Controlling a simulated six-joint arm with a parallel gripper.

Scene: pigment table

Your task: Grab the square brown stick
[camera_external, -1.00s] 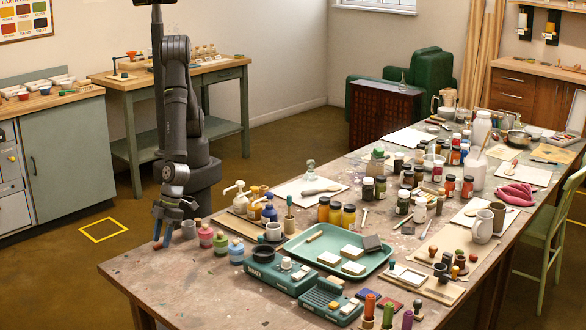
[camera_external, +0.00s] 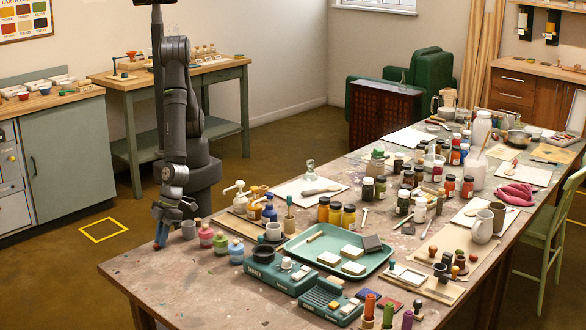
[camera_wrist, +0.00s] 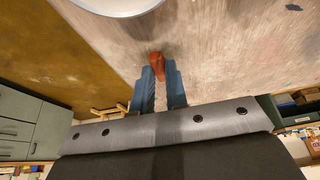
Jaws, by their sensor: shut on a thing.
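My gripper (camera_external: 162,232) is at the left edge of the long table, low over its top. Its two blue fingers are shut on a small reddish-brown stick (camera_wrist: 157,62), seen between the fingertips in the wrist view. Only its end shows; the fingers hide the rest, so its square shape cannot be told. In the external view a small reddish tip (camera_external: 156,246) shows at the fingertips. I cannot tell if it touches the table.
A grey cup (camera_external: 188,230) stands just right of my gripper. Pink and green jars (camera_external: 205,238) stand further right. The table's left edge (camera_external: 112,270) is close; its front left corner is clear. A green tray (camera_external: 290,243) lies further right.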

